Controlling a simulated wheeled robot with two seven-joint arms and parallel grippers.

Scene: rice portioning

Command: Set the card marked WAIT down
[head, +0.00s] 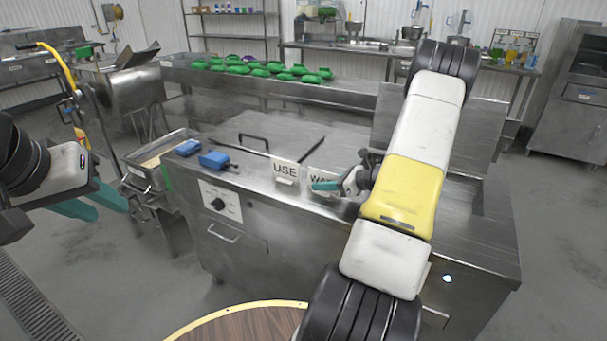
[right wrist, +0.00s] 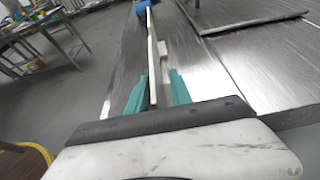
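The card marked WAIT (head: 317,178) is a white sign standing at the front edge of the steel counter, right of the USE card (head: 286,171). My right gripper (head: 330,185) is at the WAIT card and hides the end of its lettering. In the right wrist view the teal fingers (right wrist: 157,88) straddle a thin pale card (right wrist: 153,75) seen edge-on. The left finger is close against it, and a gap shows beside the right finger. Whether the card's lower edge touches the counter is hard to see. My left gripper (head: 108,200) is empty and open, off the counter's left side.
Green items (head: 262,72) lie on a bench behind. A round wooden top (head: 245,325) is in front.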

